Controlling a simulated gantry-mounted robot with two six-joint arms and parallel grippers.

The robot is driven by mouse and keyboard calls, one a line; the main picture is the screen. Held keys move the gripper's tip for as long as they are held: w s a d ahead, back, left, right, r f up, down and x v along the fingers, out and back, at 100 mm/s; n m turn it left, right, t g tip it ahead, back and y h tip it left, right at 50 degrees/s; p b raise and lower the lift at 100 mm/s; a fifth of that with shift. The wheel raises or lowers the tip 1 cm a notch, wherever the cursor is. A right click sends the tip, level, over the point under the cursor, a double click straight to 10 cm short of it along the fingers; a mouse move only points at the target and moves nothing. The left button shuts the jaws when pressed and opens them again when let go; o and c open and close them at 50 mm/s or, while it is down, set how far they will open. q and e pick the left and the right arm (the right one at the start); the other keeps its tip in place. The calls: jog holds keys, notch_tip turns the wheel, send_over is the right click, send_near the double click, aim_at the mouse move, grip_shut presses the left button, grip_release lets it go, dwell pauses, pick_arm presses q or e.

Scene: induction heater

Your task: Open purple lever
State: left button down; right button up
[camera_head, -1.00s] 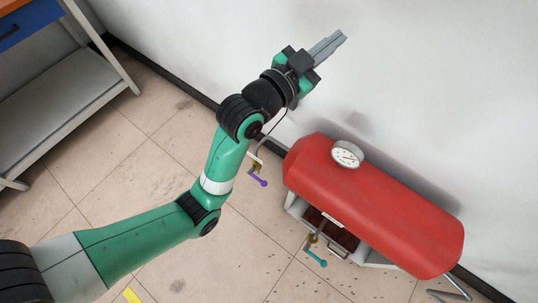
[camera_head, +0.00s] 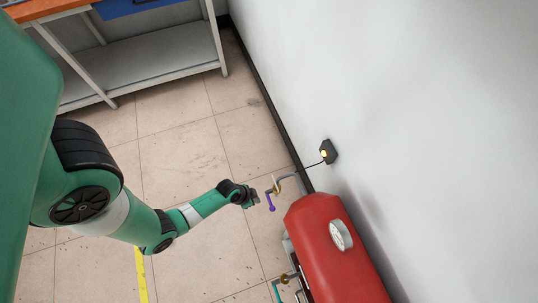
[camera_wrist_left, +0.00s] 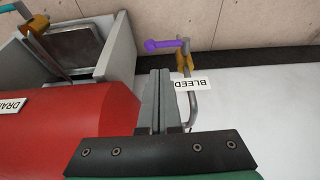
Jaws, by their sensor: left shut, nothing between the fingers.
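The purple lever (camera_head: 270,202) hangs from a thin pipe at the far end of the red tank (camera_head: 330,255). In the left wrist view the purple lever (camera_wrist_left: 163,44) points left from a brass valve (camera_wrist_left: 184,60), beside a white BLEED label (camera_wrist_left: 193,84). My left gripper (camera_head: 256,197) is just left of the lever in the head view. In the wrist view its fingers (camera_wrist_left: 158,74) are shut and empty, pointing towards the lever, with no clear contact. My right gripper is not in view.
A teal lever (camera_head: 276,288) is on the near side of the tank and also shows in the wrist view (camera_wrist_left: 12,8). A black wall box (camera_head: 328,151) with a yellow button is behind. A bench (camera_head: 150,65) stands at the back left. The floor between is clear.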

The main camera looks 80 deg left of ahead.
pick_arm(q)
jog(key=b, duration=1.1)
send_near(270, 203)
jog(key=x, duration=0.6)
jog(key=shift+w+d+f, duration=0.1)
jog(key=shift+w+f, duration=0.05)
